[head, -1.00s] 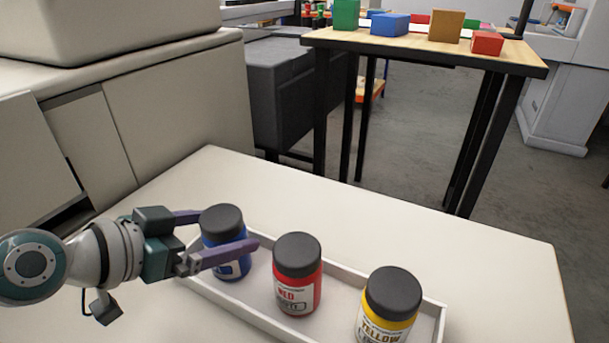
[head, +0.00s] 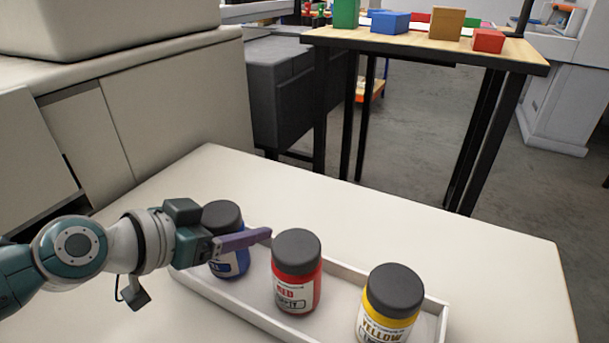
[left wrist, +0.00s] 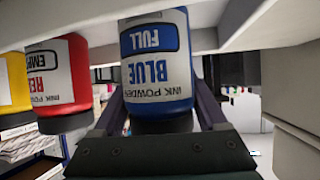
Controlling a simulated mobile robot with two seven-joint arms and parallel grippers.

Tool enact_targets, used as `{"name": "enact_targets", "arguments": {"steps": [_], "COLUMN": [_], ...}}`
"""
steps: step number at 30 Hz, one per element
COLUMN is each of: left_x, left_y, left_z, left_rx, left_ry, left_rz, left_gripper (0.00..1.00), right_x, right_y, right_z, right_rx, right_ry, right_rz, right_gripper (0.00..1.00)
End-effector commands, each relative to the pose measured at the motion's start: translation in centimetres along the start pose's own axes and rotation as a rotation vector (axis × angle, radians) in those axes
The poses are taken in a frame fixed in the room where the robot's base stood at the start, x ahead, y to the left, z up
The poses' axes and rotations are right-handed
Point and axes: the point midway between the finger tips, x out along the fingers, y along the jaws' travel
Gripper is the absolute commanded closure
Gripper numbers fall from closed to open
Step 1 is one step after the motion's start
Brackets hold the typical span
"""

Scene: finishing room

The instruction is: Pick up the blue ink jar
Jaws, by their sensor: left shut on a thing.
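The blue ink jar (head: 235,265) has a dark lid and stands upright at the left end of a white tray (head: 346,272). My left gripper (head: 246,232) comes in from the left and is shut on the jar, one purple finger across its near side. The far finger is hidden in the head view. In the left wrist view, which is upside down, the blue jar (left wrist: 157,65) sits between both fingers, its label reading BLUE and FULL. I cannot tell whether its base touches the tray. My right gripper is not in view.
A red jar (head: 296,285) stands close to the right of the blue one, and a yellow jar (head: 389,315) is farther right in the tray. The pale table (head: 420,240) is bare behind the tray. A wooden table (head: 420,47) with coloured blocks stands beyond.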

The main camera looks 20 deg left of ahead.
Motion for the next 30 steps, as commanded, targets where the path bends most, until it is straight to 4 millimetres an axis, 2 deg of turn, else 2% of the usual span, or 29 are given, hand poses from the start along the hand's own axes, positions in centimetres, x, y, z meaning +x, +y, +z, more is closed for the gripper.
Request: {"name": "enact_targets", "arguments": {"steps": [2, 12, 23, 26, 30], "left_x": [0.0, 0.0, -0.2, -0.7, -1.9], "left_y": [0.0, 0.0, 0.0, 0.0, 0.0], "left_z": [0.0, 0.0, -0.6, -1.4, -3.7], "left_rx": [0.000, 0.000, 0.000, 0.002, 0.001], "left_ry": [0.000, 0.000, 0.004, 0.004, 0.005], "left_rz": [0.000, 0.000, 0.000, 0.000, -0.001], "left_gripper": [0.63, 1.00, 1.00, 1.00, 1.00], "right_x": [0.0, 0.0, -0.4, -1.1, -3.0], "right_y": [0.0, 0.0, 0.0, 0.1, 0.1], "right_z": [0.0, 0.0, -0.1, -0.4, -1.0], "right_rx": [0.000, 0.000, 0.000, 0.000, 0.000], "right_ry": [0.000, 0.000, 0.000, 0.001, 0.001], "right_rz": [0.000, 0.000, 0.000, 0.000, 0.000], "right_gripper": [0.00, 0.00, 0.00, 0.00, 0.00]}}
